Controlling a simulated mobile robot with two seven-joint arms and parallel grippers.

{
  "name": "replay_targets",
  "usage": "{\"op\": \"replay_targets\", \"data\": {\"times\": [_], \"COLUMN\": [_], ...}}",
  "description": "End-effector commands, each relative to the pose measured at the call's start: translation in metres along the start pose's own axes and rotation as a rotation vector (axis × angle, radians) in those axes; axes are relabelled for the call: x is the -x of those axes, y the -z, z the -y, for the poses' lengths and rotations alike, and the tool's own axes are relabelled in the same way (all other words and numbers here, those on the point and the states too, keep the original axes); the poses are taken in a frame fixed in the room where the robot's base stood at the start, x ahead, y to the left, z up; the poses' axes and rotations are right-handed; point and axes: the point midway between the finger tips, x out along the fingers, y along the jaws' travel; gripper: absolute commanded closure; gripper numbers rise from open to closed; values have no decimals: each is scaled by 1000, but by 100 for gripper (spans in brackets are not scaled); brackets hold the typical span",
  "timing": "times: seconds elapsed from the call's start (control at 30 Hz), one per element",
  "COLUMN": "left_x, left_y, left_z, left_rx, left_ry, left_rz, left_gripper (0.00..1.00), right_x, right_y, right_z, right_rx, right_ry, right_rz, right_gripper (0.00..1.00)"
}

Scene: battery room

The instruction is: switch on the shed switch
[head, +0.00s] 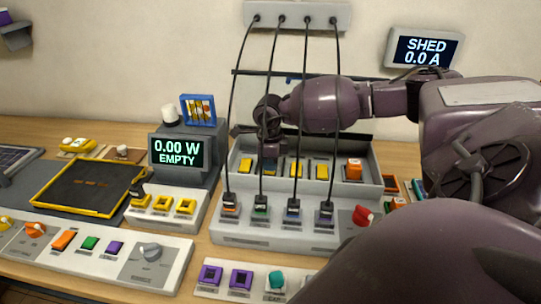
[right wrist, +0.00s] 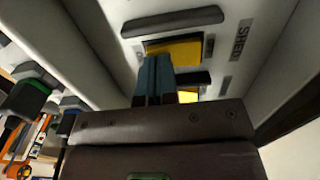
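The shed switch appears to be the yellow rocker (right wrist: 185,48) beside the printed word SHED in the right wrist view. A black bar lies along one side of it. My right gripper (right wrist: 155,78) has its two blue fingers together, empty, with the tips in front of or against this yellow rocker; contact is unclear. In the head view the right gripper (head: 268,150) hangs over the left part of the grey box with yellow switches (head: 296,168). The arm and cables partly hide that box. The shed display (head: 427,51) reads 0.0 A. My left gripper is out of view.
Several black cables run from the wall strip (head: 297,16) down to plugs on the grey panel (head: 285,232), close to my right gripper. A red knob (head: 362,216) is on its right. A display (head: 178,153) reading 0.00 W EMPTY stands left of the box.

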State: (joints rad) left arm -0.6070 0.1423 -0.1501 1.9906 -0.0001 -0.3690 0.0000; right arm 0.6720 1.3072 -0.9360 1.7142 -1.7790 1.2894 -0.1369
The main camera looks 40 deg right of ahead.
Motion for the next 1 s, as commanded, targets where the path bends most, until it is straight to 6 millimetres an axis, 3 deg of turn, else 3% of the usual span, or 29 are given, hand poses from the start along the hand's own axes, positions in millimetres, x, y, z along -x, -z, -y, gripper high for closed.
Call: {"op": "replay_targets", "data": {"times": [0.37, 1.0], "left_x": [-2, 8], "left_y": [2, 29], "left_z": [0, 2], "left_rx": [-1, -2], "left_ry": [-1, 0], "left_rz": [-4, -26], "left_gripper": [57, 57], "right_x": [-1, 40], "right_y": [0, 0], "right_z": [0, 0], "right_rx": [0, 0], "right_ry": [0, 2], "right_rz": [0, 1], "right_gripper": [100, 100]}}
